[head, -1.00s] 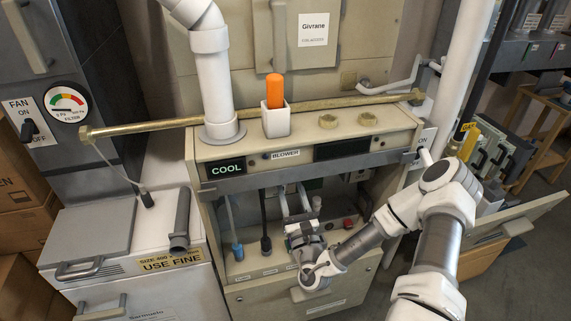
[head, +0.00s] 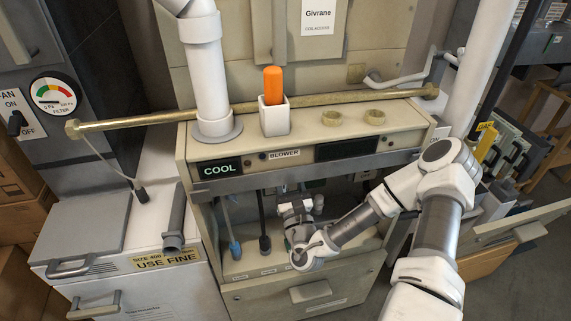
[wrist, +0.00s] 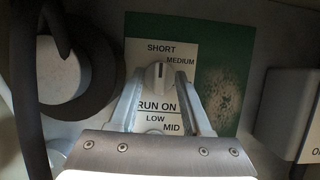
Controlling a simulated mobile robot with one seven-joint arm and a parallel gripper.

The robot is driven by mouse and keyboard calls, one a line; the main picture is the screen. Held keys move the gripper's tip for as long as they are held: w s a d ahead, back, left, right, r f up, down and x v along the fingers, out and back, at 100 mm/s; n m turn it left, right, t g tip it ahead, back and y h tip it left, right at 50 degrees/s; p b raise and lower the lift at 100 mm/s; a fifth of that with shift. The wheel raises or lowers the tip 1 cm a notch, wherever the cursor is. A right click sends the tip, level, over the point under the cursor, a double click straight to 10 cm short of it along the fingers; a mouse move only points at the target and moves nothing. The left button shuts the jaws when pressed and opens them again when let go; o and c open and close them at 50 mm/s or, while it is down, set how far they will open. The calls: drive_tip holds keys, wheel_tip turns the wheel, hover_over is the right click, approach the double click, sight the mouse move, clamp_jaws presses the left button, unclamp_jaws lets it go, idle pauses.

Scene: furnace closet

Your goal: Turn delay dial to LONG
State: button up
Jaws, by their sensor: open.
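The delay dial (wrist: 157,77) is a small round pale knob on a white label plate in the wrist view. Its dark pointer line points up, toward the word SHORT. MEDIUM is printed to its upper right and RUN ON below it. I cannot read the word LONG anywhere. My gripper (wrist: 159,80) is open, with one finger on each side of the dial. Whether the fingers touch it I cannot tell. In the head view my gripper (head: 292,207) is inside the open bay under the COOL display (head: 221,168); the dial is hidden there.
A second label with LOW and MID (wrist: 172,127) lies below the dial, partly behind my gripper. A large round pale part (wrist: 62,72) with a dark cable is at left, a grey box (wrist: 290,120) at right. Hanging levers (head: 264,243) stand left of my gripper.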

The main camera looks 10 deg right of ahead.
clamp_jaws()
drive_tip(key=shift+r+m+p, duration=0.15)
drive_tip(key=shift+m+p, duration=0.25)
drive_tip(key=shift+p, duration=0.25)
drive_tip(key=m+g+h+p, duration=0.1)
drive_tip(key=m+h+p, duration=0.1)
drive_tip(key=m+p, duration=0.3)
drive_tip(key=m+g+h+p, duration=0.2)
drive_tip(key=m+p, duration=0.4)
drive_tip(key=m, duration=0.2)
drive_tip(key=m+g+h+p, duration=0.2)
drive_tip(key=m+h+p, duration=0.1)
drive_tip(key=m+p, duration=0.2)
drive_tip(key=shift+a+r+m+p, duration=0.1)
drive_tip(key=shift+a+m+p, duration=0.05)
drive_tip(key=shift+m, duration=0.45)
drive_tip(key=shift+a+r+m+p, duration=0.1)
drive_tip(key=shift+m+p, duration=0.05)
drive_tip(key=shift+m, duration=0.45)
